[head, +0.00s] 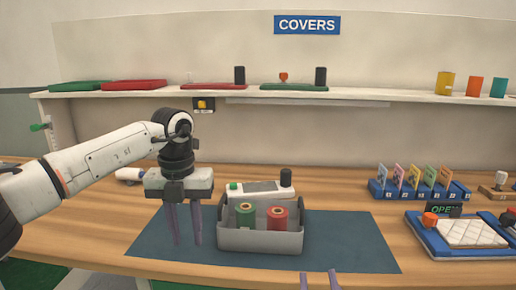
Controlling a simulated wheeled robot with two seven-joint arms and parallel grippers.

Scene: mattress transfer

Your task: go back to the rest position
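My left gripper (186,242) points down over the left part of the dark blue mat (345,250), just left of the grey bin (260,241). Its two purple fingers are apart with nothing between them. My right gripper (320,281) shows only as two purple fingertips at the bottom edge, apart and empty, in front of the mat. The bin holds a green spool (245,215) and a red spool (277,217). A white quilted mattress (474,233) lies in a blue tray (450,252) at the right.
A white device (255,189) with a black knob stands behind the bin. A blue rack (420,190) of coloured cards and an OPEN sign (444,210) are at the right. The shelf (350,95) holds flat red and green covers and several cylinders. The mat's right part is clear.

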